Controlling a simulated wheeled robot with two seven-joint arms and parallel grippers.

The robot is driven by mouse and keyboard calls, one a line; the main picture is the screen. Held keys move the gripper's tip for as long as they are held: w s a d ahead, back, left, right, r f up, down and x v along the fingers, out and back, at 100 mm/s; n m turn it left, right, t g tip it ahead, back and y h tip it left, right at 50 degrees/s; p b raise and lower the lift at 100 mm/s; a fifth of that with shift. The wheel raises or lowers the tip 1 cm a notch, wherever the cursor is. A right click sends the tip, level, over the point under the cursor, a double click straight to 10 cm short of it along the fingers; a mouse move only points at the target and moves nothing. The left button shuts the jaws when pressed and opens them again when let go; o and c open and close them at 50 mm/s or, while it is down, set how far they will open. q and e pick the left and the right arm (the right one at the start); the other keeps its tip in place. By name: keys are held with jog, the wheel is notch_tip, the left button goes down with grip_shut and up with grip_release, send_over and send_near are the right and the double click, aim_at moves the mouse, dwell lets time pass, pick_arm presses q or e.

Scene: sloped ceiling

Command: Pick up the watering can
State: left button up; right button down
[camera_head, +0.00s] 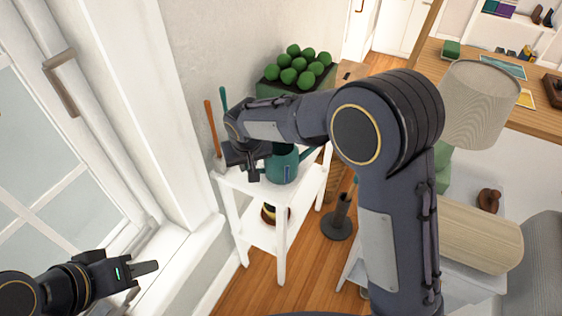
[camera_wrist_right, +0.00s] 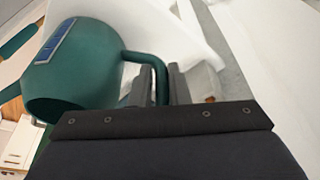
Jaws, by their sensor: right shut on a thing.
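The watering can (camera_head: 284,165) is dark green with a blue label and is at the top of a small white stand (camera_head: 237,187). My right gripper (camera_head: 254,172) is at its left side in the head view. In the right wrist view the can (camera_wrist_right: 85,65) appears tilted, and my right gripper (camera_wrist_right: 163,88) is shut on its curved handle (camera_wrist_right: 152,60). I cannot tell whether the can touches the stand top. My left gripper (camera_head: 145,277) is empty, low at the left by the window sill; its finger gap is not clear.
A green box of round green fruits or plants (camera_head: 295,70) stands behind the can. Tools with orange (camera_head: 210,127) and teal handles stand on the stand's left end. A window (camera_head: 60,140) is at the left. A lamp (camera_head: 480,100) and wooden table (camera_head: 435,62) are at the right.

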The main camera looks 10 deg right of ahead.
jog(key=shift+r, duration=0.2)
jog(key=shift+w+r, duration=0.1)
jog(key=shift+r, duration=0.15)
notch_tip(320, 180, up, 2)
jog(key=s+a+r, duration=0.3)
jog(key=s+r, duration=0.7)
jog(key=s, duration=0.3)
jog(key=shift+s+a, duration=0.2)
jog(key=shift+s, duration=0.2)
jog(key=shift+r, duration=0.1)
